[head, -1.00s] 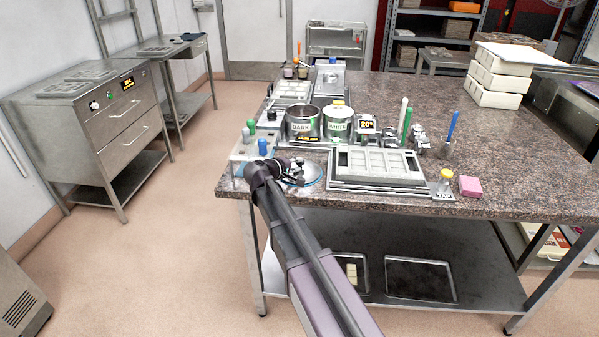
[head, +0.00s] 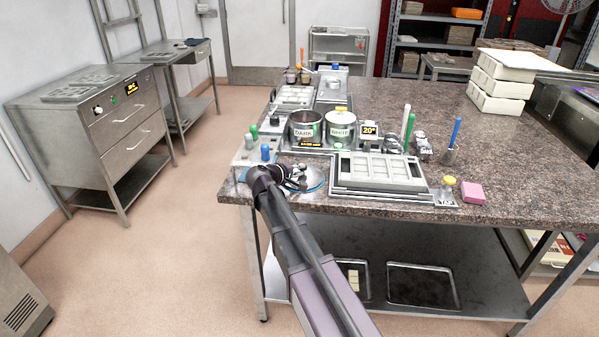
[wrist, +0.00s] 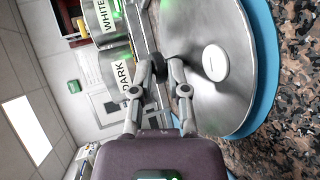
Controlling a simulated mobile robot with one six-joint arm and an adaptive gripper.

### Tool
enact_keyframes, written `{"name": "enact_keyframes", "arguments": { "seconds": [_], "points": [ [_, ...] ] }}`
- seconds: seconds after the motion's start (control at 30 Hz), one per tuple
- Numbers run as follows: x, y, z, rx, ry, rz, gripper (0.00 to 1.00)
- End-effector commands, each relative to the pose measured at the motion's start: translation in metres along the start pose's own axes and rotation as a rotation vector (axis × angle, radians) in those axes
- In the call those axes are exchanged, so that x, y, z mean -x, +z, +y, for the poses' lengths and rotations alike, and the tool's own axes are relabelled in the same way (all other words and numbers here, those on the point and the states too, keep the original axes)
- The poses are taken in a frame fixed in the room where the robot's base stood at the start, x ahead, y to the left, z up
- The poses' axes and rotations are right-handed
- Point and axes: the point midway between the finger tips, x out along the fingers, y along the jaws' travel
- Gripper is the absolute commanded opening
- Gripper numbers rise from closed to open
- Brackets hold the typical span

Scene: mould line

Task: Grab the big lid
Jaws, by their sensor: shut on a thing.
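The big lid (wrist: 225,100) is a wide, round, shiny metal disc with a pale oval spot near its middle. It lies by a blue round rim (wrist: 268,60), which also shows near the table's front left corner in the head view (head: 318,191). My gripper (wrist: 167,70) is at the lid's upper side with its fingers close together. They are closed around a small dark part there, which they mostly hide. In the head view my arm and wrist cover much of the lid. I cannot tell whether the lid is lifted off the surface.
Behind the lid stand the DARK pot (head: 305,131) and the WHITE pot (head: 341,131). A mould tray (head: 390,186) lies close on the right, with a pink block (head: 473,192) beyond it. Coloured bottles (head: 265,152) stand just left.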

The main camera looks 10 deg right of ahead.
Motion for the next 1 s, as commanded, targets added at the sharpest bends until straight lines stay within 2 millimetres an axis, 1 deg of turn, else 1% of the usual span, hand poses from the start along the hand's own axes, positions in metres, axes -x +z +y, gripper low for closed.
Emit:
{"name": "enact_keyframes", "arguments": {
  "seconds": [0.27,0.5,0.6,0.8,1.0],
  "points": [
    [0.006,0.0,0.016,0.0,0.001,0.0,0.0],
    [0.013,0.0,0.037,0.0,0.001,0.0,0.0],
    [0.031,0.022,0.028,0.001,0.001,0.001,0.0],
    [0.065,0.056,0.02,0.0,0.001,0.001,0.0],
    [0.094,0.085,0.014,0.001,0.001,0.0,0.0]
  ]
}}
